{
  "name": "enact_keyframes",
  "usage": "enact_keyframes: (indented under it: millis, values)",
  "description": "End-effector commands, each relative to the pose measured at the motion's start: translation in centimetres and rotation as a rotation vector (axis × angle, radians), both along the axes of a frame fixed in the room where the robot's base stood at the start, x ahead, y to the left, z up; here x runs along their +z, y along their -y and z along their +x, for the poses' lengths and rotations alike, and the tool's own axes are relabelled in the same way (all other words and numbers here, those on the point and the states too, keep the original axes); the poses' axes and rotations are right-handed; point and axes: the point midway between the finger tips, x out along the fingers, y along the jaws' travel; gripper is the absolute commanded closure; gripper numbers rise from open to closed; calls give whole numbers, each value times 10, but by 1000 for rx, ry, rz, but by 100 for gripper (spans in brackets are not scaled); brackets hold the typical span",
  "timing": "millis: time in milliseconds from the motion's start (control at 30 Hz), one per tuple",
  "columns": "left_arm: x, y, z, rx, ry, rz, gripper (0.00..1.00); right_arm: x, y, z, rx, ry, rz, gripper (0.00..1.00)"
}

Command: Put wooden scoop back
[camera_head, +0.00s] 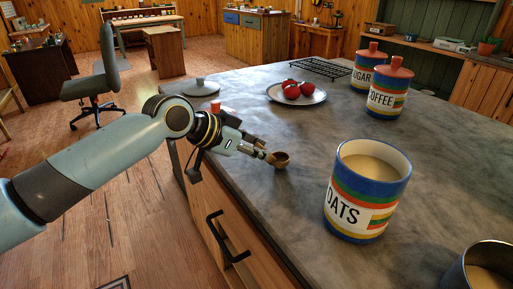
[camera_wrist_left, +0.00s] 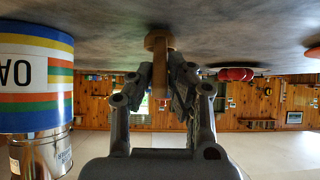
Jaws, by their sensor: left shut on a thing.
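The small brown wooden scoop (camera_head: 280,160) is at the tips of my left gripper (camera_head: 264,153), just above or on the grey counter; I cannot tell if it touches. The left gripper is shut on it. In the left wrist view, which is upside down, the scoop (camera_wrist_left: 158,42) sits between the fingers (camera_wrist_left: 157,80) with its bowl toward the counter. The open OATS jar (camera_head: 367,190), striped and filled with pale contents, stands upright to the right of the scoop, apart from it. The jar also shows in the wrist view (camera_wrist_left: 36,75). My right gripper is out of view.
An open metal tin (camera_head: 482,268) stands at the lower right. Lidded COFFEE (camera_head: 385,95) and SUGAR (camera_head: 368,72) jars, a plate of red fruit (camera_head: 296,92) and a black rack (camera_head: 320,67) are farther back. The middle counter is clear.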

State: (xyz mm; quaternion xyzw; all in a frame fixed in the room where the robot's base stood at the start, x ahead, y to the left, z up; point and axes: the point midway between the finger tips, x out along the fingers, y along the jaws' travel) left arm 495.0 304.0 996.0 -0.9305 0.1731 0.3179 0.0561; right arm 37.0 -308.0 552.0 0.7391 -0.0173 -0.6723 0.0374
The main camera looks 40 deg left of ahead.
Motion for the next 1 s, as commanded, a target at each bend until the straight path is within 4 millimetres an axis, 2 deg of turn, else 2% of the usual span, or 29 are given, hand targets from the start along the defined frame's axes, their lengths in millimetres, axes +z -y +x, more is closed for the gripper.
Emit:
enact_keyframes:
  millis: [833,867,1000]
  values:
    - [-5,0,0,-1,1,0,100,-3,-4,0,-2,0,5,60]
    - [-4,0,0,-1,1,0,82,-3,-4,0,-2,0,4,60]
    - [-4,0,0,0,0,0,64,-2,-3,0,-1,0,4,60]
